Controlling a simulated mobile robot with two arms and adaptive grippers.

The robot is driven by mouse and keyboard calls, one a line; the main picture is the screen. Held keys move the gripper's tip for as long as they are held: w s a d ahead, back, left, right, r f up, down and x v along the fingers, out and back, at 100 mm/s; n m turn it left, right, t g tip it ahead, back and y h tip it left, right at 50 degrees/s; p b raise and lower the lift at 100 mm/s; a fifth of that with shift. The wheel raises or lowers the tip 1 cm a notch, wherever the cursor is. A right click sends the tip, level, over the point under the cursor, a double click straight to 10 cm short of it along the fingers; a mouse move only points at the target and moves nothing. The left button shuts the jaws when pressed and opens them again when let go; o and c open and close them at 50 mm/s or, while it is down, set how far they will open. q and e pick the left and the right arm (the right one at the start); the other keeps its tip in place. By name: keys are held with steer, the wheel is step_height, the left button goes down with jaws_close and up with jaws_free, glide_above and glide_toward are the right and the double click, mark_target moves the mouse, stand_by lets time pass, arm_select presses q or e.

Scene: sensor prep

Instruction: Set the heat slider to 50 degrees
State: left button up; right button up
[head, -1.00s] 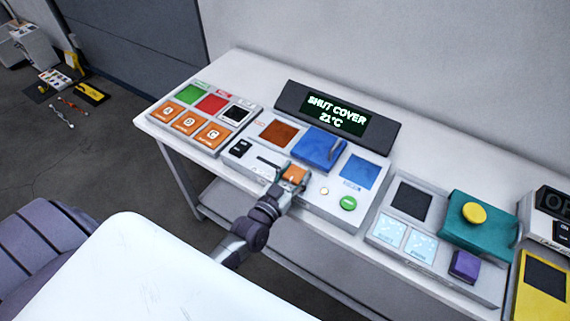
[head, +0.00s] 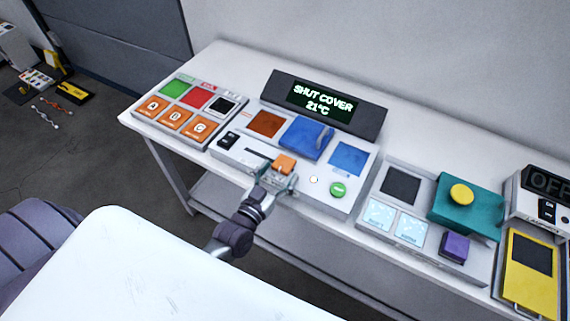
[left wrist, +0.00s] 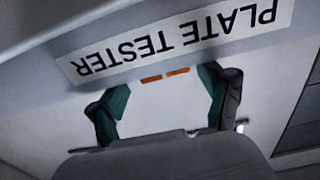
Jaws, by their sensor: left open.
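The plate tester (head: 232,155) is a pale console on the bench with a dark slot and an orange slider knob (head: 284,164) at the slot's right end. Its display (head: 321,101) reads "SHUT COVER 21°C". My left gripper (head: 279,182) is open and empty at the console's front edge, just on the near side of the knob. In the left wrist view the open fingers (left wrist: 163,100) stand apart below the "PLATE TESTER" label (left wrist: 180,40), with two small orange strips between them. I cannot tell whether they touch anything. My right gripper is not in view.
The console also has a brown-orange square (head: 265,124), a raised blue cover (head: 307,137), a blue square (head: 348,158) and a green button (head: 338,189). A button panel (head: 186,113) stands left; a teal box with a yellow knob (head: 461,195) stands right. A white surface (head: 140,270) is nearest.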

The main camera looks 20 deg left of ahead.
arm_select(q)
steer(key=s, duration=0.8)
steer(key=shift+s+a, duration=0.2)
steer(key=shift+a, duration=0.1)
steer(key=s+f+g, duration=0.3)
steer(key=f, duration=0.6)
steer(key=s+f+g, duration=0.3)
steer(key=s+f, duration=0.1)
steer(key=f, duration=0.5)
steer(key=s+f+g, duration=0.2)
steer(key=s+f, duration=0.1)
steer(key=f, duration=0.6)
steer(key=s+f+g, duration=0.4)
steer(key=s+f, duration=0.3)
steer(key=s, duration=0.4)
steer(key=s+f+m+g+y, duration=0.1)
steer(key=s+f+g, duration=0.4)
steer(key=s, duration=0.6)
step_height(320, 180, down, 3)
steer(key=shift+a+r+y, duration=0.1)
steer(key=shift+a+y, duration=0.2)
